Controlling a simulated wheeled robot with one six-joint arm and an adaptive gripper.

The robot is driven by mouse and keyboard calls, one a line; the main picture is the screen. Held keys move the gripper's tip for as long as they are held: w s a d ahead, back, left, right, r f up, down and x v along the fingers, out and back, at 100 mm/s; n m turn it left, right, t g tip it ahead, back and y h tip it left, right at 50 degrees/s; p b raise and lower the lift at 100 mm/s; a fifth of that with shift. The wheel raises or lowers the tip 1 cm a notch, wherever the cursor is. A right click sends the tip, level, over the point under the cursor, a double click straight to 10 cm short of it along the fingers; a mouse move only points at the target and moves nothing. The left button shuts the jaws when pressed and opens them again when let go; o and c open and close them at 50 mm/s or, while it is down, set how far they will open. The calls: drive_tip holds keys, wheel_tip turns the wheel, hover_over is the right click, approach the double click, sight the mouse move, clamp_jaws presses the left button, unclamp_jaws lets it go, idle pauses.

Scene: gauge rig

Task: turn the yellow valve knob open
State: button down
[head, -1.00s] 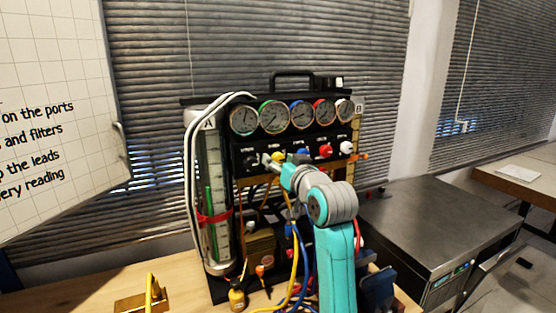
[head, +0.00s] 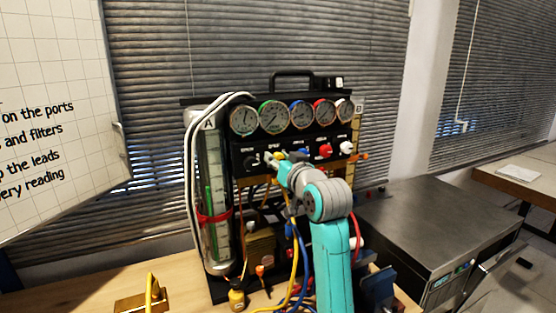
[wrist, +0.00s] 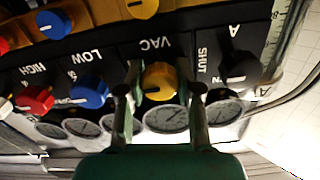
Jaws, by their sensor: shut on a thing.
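In the head view my gripper (head: 274,160) is up against the panel below the gauges and hides most of the yellow knob. The wrist picture is upside down, so the labels read inverted.
A black knob (wrist: 240,72) by the SHUT label sits close beside one finger. A blue knob (wrist: 88,92) and a red knob (wrist: 36,98) lie on the other side. Gauges (head: 274,117) line the panel above. Hoses (head: 297,260) hang below near my arm.

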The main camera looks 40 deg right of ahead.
drive_tip(key=shift+n, duration=0.3)
drive_tip(key=n, duration=1.3)
drive_tip(key=shift+n, duration=2)
drive_tip(key=c, duration=0.8)
unclamp_jaws()
drive_tip(key=shift+o, duration=0.2)
